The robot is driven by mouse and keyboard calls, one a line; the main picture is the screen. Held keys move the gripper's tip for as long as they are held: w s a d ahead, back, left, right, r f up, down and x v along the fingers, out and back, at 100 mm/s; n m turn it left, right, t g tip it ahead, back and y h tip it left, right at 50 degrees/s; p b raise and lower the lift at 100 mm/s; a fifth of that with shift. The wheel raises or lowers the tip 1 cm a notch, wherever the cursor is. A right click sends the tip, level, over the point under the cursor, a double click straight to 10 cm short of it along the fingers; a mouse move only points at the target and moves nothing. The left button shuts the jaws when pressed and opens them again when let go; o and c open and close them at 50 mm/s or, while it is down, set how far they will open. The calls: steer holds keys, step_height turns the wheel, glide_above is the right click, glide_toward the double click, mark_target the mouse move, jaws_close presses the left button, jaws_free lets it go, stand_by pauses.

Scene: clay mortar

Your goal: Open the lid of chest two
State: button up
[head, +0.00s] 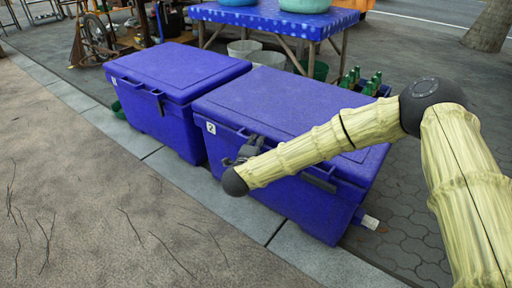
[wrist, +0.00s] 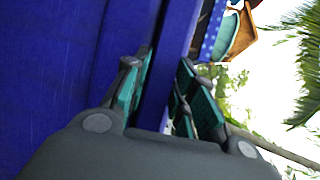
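Chest two (head: 270,185) is the nearer blue chest in the head view, marked by a white label with a 2 (head: 211,128). Its lid (head: 290,105) lies flat and closed. My gripper (head: 250,146) is at the chest's front, by the lid's front edge, and my forearm hides part of the front. In the wrist view my gripper (wrist: 165,95) has its teal-padded fingers apart, with a blue strip of the chest (wrist: 160,75) between them. The left finger is very close to the strip; I cannot tell if it touches. A gap shows beside the right finger.
Another closed blue chest (head: 180,75) stands close on the left. Green bottles (head: 360,82) and a blue-covered table (head: 275,18) with basins stand behind. A pale peg-like part (head: 370,222) sticks out at the chest's lower right.

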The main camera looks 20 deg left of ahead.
steer(key=shift+w, duration=0.1)
jaws_close()
steer(key=shift+r, duration=0.1)
